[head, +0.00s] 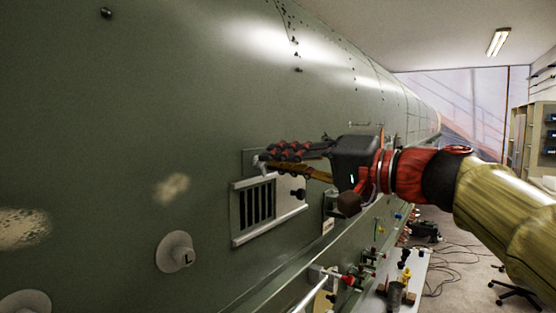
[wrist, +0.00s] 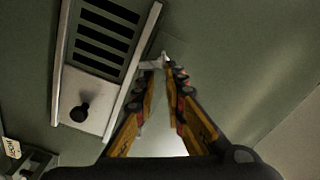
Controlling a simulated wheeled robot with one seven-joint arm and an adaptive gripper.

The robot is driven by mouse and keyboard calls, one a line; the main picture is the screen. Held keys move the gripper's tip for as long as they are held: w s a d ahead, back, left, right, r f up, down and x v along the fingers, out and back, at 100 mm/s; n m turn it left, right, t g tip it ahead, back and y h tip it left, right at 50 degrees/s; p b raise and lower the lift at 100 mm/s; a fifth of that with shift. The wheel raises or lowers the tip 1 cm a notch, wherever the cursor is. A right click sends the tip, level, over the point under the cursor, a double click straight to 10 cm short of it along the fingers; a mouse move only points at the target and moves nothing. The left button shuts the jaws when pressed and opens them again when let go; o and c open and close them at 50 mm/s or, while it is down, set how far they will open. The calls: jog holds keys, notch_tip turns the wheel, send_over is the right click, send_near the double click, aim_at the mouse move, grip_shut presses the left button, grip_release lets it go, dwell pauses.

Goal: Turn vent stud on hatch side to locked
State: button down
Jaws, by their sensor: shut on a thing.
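The vent (head: 240,222) is a pale framed panel with dark slots on the green fuselage side; it also shows in the wrist view (wrist: 57,70). A small pale stud (head: 261,165) sits at the vent's upper edge, and its light end shows in the wrist view (wrist: 166,57). My gripper (head: 266,158), with red-black and yellow fingers, reaches in from the right, and its tips are shut on the stud. The tips hide most of it, so I cannot tell its turn angle. In the wrist view, my gripper (wrist: 162,68) has its fingers converging there.
A black knob (head: 298,194) sits on the vent's right end; it also shows in the wrist view (wrist: 80,113). A pale disc marked L (head: 175,252) is lower left. A ledge with clamps (head: 345,280) runs below right.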

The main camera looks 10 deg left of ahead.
notch_tip(320, 180, down, 3)
jog(key=m, duration=0.5)
jog(key=shift+w+a+r+m+g, duration=0.1)
jog(key=shift+w+r+m+g, duration=0.05)
jog(key=shift+m+g, duration=0.15)
jog(key=c, duration=2)
grip_release()
jog(key=shift+c, duration=0.2)
jog(key=o, duration=0.7)
jog(key=shift+a+r+p, duration=0.15)
jog(key=shift+r+p, duration=0.15)
jog(key=shift+r, duration=0.05)
jog(key=shift+c, duration=0.2)
jog(key=shift+r, duration=0.1)
jog(key=v, duration=1.2)
jog(key=shift+s, duration=0.25)
